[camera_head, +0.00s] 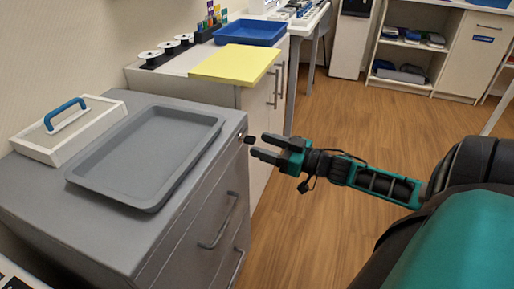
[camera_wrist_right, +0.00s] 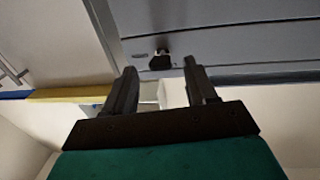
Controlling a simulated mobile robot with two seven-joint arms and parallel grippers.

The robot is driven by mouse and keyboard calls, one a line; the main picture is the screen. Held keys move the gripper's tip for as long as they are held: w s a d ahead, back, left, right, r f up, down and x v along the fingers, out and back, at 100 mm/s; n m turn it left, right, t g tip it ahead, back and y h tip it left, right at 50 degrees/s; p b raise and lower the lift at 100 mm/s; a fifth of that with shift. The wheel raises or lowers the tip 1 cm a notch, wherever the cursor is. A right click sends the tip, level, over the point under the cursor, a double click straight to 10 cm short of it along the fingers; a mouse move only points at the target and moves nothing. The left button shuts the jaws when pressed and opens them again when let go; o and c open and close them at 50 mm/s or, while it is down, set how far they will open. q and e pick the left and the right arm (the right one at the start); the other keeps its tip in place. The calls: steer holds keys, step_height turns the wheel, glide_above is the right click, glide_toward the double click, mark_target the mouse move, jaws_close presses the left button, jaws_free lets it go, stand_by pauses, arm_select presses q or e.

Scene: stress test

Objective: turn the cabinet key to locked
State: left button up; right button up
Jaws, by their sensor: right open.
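The grey cabinet (camera_head: 180,245) stands at the left, with its drawer front facing my right gripper. A small black key (camera_head: 249,140) sticks out near the top corner of that front. In the right wrist view the key (camera_wrist_right: 160,61) shows as a dark block against the grey front, between the two fingertips in the picture. My right gripper (camera_head: 261,147) is open and empty, its fingers pointing at the key with a small gap. Whether the key is turned is too small to tell. My left gripper is not in view.
On the cabinet top lie a grey tray (camera_head: 90,178) and a white box lid with a blue handle (camera_head: 66,115). Drawer handles (camera_head: 219,222) jut from the front. A yellow board (camera_head: 235,64) overhangs the white cabinet behind. The wooden floor (camera_head: 340,115) to the right is open.

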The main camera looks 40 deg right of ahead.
mark_target(248, 140)
steer(key=shift+b+x, duration=0.3)
steer(key=shift+x, duration=1.1)
steer(key=shift+c, duration=0.4)
steer(key=c, duration=1)
steer(key=shift+o, duration=0.2)
